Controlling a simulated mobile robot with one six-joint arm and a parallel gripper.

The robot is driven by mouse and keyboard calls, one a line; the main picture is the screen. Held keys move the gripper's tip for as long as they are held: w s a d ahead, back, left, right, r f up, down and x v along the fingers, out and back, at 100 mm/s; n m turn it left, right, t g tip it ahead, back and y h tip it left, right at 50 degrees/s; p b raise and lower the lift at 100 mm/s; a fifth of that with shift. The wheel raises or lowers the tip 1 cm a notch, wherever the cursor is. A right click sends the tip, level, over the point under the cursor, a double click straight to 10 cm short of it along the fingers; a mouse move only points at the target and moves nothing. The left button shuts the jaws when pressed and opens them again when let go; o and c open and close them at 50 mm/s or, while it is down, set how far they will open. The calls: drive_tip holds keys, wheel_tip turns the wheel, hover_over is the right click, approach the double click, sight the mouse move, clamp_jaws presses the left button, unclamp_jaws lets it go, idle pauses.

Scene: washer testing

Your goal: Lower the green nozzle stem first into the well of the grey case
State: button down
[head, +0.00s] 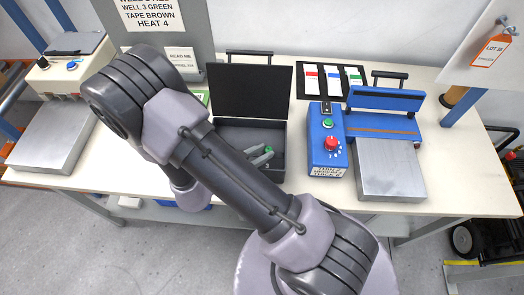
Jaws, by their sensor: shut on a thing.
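The grey case (279,133) stands open on the table with its dark lid raised at the back. My gripper (264,155) is over or inside the case, near its front right part, largely behind my own arm. It is shut on the green nozzle (268,150), of which only a small green part shows between the fingers. The stem is hidden, and I cannot tell how deep it sits or whether it touches the case. The wells are too hidden to make out.
A blue control box (326,150) with a red knob and a blue sealer with a metal plate (390,170) stand right of the case. A black mat (309,83) with coloured cards lies behind. A sign board (188,30) stands at the back left.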

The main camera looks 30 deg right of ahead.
drive_tip(key=c, duration=1.1)
unclamp_jaws()
drive_tip(key=shift+c, duration=0.2)
drive_tip(key=shift+f, duration=0.1)
drive_tip(key=shift+s, duration=0.1)
drive_tip(key=p+v, duration=0.5)
drive_tip(key=v, duration=1.2)
drive_tip(key=shift+a+r, duration=0.2)
drive_tip(key=shift+r, duration=0.05)
drive_tip(key=shift+w, duration=0.25)
